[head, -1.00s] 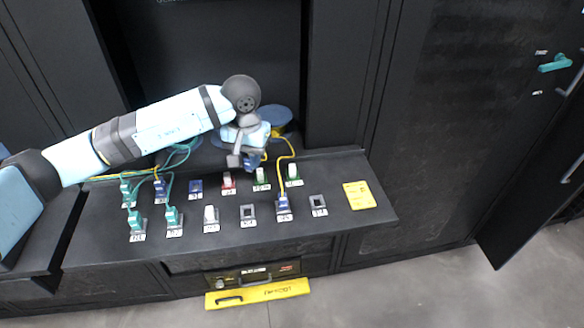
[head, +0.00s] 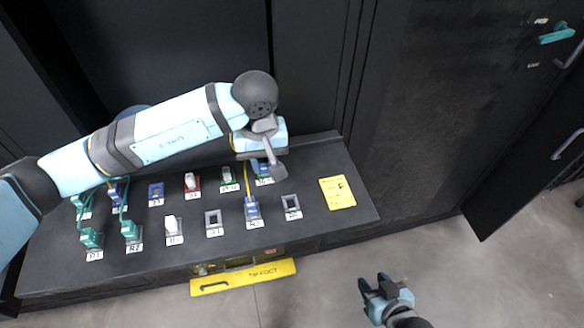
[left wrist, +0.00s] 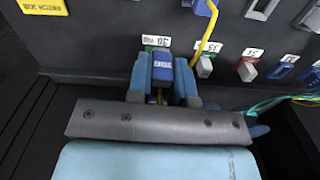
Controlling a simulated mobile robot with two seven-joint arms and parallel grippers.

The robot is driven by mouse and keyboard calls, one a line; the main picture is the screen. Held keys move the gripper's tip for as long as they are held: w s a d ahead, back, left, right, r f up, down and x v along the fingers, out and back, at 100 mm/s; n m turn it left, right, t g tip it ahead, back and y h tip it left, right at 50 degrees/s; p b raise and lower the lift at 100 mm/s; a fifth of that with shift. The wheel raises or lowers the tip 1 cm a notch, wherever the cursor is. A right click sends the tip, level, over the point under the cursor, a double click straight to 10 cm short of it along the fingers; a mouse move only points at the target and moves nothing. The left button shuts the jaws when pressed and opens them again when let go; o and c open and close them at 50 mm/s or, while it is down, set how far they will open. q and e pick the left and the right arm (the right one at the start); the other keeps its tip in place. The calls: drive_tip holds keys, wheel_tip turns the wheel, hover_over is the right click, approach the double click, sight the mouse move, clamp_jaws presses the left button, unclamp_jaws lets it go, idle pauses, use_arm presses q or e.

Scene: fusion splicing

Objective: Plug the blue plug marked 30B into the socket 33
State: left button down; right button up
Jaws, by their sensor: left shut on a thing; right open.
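In the left wrist view, my left gripper (left wrist: 163,84) is shut on a blue plug (left wrist: 162,68) with a small white marking too blurred to read surely. The head view shows my left gripper (head: 262,166) at the far right of the back row, over or just before a green socket (left wrist: 148,48); whether the plug touches it is hidden. A blue socket (head: 156,193), its label too small to read surely, stands empty in the back row, left of the red socket. It also shows in the left wrist view (left wrist: 284,72). My right gripper (head: 378,286) is open and empty beyond the console's front.
Teal plugs (head: 91,238) with cables crowd the console's left end. A red socket (head: 192,182) and a green socket (head: 229,178) hold white parts. A yellow-cabled blue plug (head: 252,209) stands in the front row. A yellow card (head: 337,192) lies at right.

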use_arm(q)
drive_tip(key=s+d, duration=0.4)
drive_tip(key=d, duration=0.1)
drive_tip(key=w+a+p, duration=0.3)
drive_tip(key=a+p, duration=0.7)
drive_tip(key=a, duration=2.1)
use_arm(e)
wheel_tip(320, 180, up, 9)
use_arm(q)
drive_tip(key=f+b, duration=0.2)
drive_tip(key=b, duration=0.1)
drive_tip(key=f+b, duration=0.1)
drive_tip(key=shift+w+f+n+b, duration=0.25)
drive_tip(key=shift+f+n+b, duration=0.05)
drive_tip(key=shift+f+n, duration=0.1)
drive_tip(key=shift+f+b, duration=0.8)
drive_tip(key=shift+b, duration=0.05)
drive_tip(key=shift+f, duration=0.2)
use_arm(e)
wheel_tip(320, 180, down, 6)
drive_tip(key=shift+s+f, duration=0.25)
drive_tip(key=shift+s, duration=0.05)
